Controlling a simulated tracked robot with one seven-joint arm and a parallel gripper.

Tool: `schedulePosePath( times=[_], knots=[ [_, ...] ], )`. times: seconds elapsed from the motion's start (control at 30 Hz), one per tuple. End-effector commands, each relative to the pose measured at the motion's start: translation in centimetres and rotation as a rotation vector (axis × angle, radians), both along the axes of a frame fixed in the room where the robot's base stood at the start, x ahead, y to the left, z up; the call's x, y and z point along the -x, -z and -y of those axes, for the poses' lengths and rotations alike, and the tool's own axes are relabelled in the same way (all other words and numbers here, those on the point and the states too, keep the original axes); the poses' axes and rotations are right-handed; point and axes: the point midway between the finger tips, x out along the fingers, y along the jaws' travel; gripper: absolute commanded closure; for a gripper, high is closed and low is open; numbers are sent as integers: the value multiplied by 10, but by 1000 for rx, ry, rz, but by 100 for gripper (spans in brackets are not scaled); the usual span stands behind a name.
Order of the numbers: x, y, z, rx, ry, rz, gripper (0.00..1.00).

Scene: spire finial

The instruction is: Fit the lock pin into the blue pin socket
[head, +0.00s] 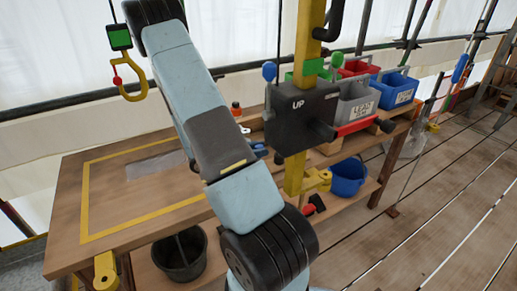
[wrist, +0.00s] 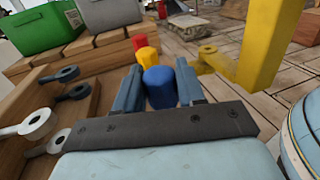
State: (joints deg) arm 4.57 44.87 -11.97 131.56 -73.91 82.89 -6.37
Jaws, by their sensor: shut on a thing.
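My gripper (wrist: 158,88) is at the middle of the wrist view, with one grey-blue finger on each side of a blue cylindrical part (wrist: 159,90). A yellow part (wrist: 148,57) and a red part (wrist: 139,43) show beyond it in a row. I take the held piece for the lock pin, but cannot tell whether all three colours are one piece. In the head view my gripper is mostly hidden behind my arm; a small red thing (head: 317,202) shows beside the arm, below the bench top. I cannot pick out the blue pin socket for certain.
A yellow post (wrist: 270,45) with a holed yellow bracket (wrist: 214,59) stands right of the gripper. A green crate (wrist: 40,24) and several ring-ended fittings (wrist: 70,92) are at left. A blue bucket (head: 347,178) sits on the lower shelf. A yellow hook (head: 132,82) hangs above the bench.

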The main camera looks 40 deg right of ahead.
Motion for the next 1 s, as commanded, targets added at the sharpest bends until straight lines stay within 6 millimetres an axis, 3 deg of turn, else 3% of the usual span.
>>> schedulePosePath(
  times=[0.83, 0.87, 1.0],
  knots=[
    [0, 17, 0, 1, 0, 0, 93],
    [0, 16, 0, 1, 0, 0, 58],
    [0, 16, 0, 0, 0, 1, 45]
  ],
)
